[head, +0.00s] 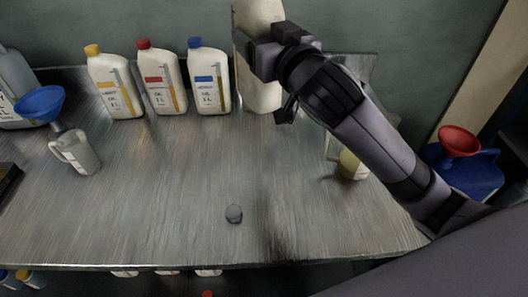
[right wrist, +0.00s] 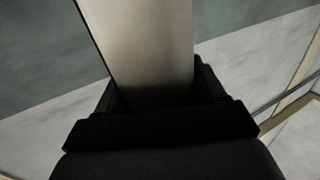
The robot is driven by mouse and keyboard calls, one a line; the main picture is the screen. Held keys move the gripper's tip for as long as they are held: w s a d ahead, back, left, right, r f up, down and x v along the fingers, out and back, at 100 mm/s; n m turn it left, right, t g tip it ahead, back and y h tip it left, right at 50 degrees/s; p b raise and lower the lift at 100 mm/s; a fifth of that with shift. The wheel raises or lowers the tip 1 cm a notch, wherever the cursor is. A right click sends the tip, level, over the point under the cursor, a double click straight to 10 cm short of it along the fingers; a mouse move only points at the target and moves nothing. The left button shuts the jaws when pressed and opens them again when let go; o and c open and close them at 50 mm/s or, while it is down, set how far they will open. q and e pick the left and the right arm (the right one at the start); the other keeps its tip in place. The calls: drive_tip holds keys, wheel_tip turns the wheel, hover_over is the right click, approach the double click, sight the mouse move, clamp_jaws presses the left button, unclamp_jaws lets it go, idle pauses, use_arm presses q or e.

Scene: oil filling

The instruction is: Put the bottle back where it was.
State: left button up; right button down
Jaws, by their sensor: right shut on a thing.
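A large beige bottle (head: 259,30) stands roughly upright at the back of the metal table (head: 180,200), right of the row of smaller bottles. Its top is cut off by the picture edge. I cannot tell whether its base touches the table. My right gripper (head: 266,82) is shut on it from the right side. In the right wrist view the bottle (right wrist: 145,50) fills the space between the dark fingers. My left gripper is not in view.
White bottles with yellow (head: 115,85), red (head: 162,80) and blue (head: 209,80) caps stand to the left. A jug (head: 78,152) near a blue funnel (head: 41,103) is further left. A yellowish container (head: 352,165) is partly behind my arm. A red funnel (head: 459,140) tops a blue can (head: 470,178). The table's middle is mostly clear.

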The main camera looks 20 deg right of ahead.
wheel_tip(320, 180, down, 20)
drive_tip(key=b, duration=0.3)
drive_tip(key=shift+s, duration=0.2)
drive_tip(key=shift+f, duration=0.1)
drive_tip(key=shift+f+b, duration=0.15)
drive_tip(key=shift+b, duration=0.25)
drive_tip(key=shift+c, duration=0.8)
unclamp_jaws()
drive_tip(key=shift+o, duration=0.3)
